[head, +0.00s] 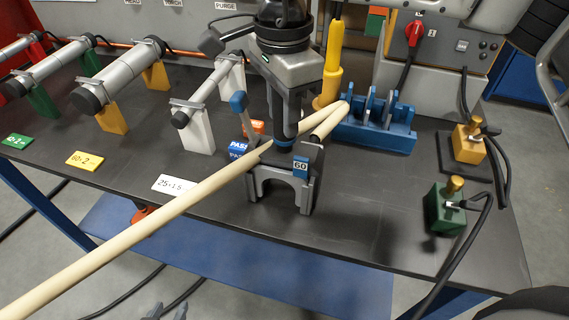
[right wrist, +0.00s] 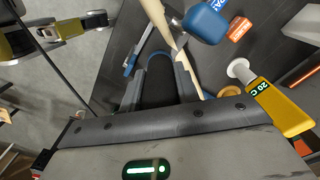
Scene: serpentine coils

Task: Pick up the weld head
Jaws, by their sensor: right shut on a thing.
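The weld head (head: 303,182) is a grey arched clamp body with a "60" label, a blue lever knob and a black upright handle. It is upright at the middle of the bench; I cannot tell if its feet touch the top. My right gripper (head: 286,120) comes down from above and is shut on its handle. In the right wrist view the black handle (right wrist: 158,90) lies between the fingers, with the blue knob (right wrist: 205,22) beyond.
A long beige pole-like thing (head: 150,225) crosses from lower left, passing close to the weld head. A blue rack (head: 385,138) and yellow torch-like thing (head: 330,65) stand behind. Clamped tubes (head: 125,70) fill the left; green (head: 445,208) and brass blocks (head: 468,142) sit right.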

